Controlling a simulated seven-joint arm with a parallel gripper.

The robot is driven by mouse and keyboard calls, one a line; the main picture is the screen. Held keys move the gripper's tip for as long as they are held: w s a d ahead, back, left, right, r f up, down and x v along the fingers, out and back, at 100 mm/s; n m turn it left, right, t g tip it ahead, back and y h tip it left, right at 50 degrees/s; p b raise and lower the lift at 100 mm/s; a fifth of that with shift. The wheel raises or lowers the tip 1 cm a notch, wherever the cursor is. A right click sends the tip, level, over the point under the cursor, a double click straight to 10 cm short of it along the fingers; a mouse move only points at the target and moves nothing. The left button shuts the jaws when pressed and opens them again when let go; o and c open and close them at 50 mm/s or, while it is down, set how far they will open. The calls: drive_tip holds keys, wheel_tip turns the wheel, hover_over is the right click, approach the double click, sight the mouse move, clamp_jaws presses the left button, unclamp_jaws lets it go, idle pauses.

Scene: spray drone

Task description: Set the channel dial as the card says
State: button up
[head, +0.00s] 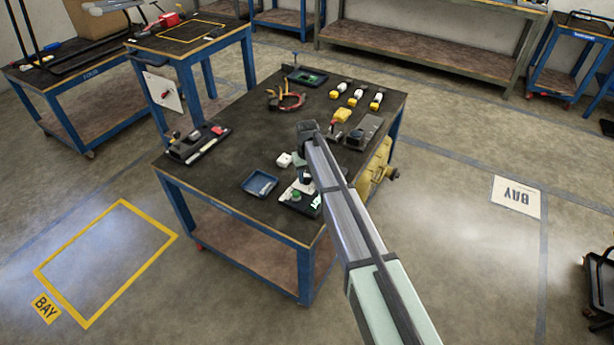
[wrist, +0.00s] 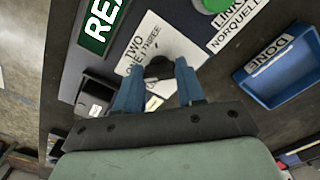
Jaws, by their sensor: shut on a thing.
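The channel dial is a dark round knob (wrist: 166,66) on a white plate (wrist: 141,48) lettered TWO, ONE and THREE in the wrist view. My gripper (wrist: 161,73) has its blue fingers on either side of the knob, shut on it. The knob's pointer and setting cannot be made out. In the head view my gripper is down at the panel near the table's front edge, and my arm hides much of the panel. No card with a channel instruction can be read in either view.
Beside the dial are a green display (wrist: 101,22), a green button (wrist: 212,4) and a LINK NORQUELL label (wrist: 236,25). A blue DONE tray (head: 260,184) lies close by.

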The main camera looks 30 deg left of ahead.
sight(307, 178)
idle(0.4)
drive_tip(key=o, duration=1)
drive_tip(key=shift+o, duration=0.2)
wheel_tip(307, 178, up, 14)
drive_tip(key=shift+f, duration=0.15)
